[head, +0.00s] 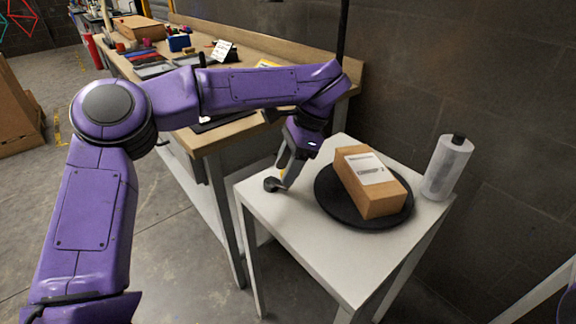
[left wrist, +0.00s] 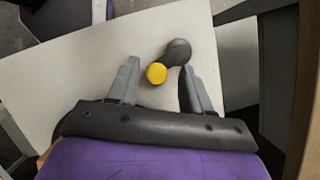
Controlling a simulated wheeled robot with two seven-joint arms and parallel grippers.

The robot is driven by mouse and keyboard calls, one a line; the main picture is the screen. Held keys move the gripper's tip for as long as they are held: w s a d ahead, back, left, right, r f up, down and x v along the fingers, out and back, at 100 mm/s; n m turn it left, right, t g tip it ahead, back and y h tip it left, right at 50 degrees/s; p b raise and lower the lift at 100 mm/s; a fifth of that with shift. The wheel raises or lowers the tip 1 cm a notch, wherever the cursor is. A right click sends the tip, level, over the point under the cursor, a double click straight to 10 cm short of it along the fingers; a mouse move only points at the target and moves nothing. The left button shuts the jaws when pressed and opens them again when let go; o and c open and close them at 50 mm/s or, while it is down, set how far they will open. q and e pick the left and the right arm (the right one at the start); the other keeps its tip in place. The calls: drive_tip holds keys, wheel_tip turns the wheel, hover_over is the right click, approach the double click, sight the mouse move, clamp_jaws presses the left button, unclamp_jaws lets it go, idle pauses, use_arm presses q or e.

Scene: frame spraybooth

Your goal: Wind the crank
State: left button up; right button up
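The crank shows in the left wrist view as a dark rounded arm (left wrist: 178,51) with a yellow knob (left wrist: 157,73) at its near end. In the head view its dark end (head: 272,184) sits at the left part of the white table, mostly hidden by my gripper. My left gripper (head: 283,178) reaches down over it. In the left wrist view the left gripper (left wrist: 160,67) is open, with the yellow knob between its fingers and gaps visible on both sides. A black round turntable (head: 338,206) bears a brown box (head: 379,203) with a white label. My right gripper is not in view.
The white table (head: 300,225) has a clear front part. A translucent bottle with a black cap (head: 447,170) stands at its right corner. A wooden workbench (head: 215,134) with tools and boxes is behind on the left. A block wall (head: 480,60) closes the back.

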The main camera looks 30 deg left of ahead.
use_arm(q)
drive_tip(key=shift+d, duration=0.1)
drive_tip(key=shift+w+d+r, duration=0.1)
drive_tip(key=shift+d+r, duration=0.05)
drive_tip(key=shift+r, duration=0.1)
drive_tip(key=p+v, duration=0.2)
drive_tip(key=v, duration=0.8)
drive_tip(key=shift+f, duration=0.15)
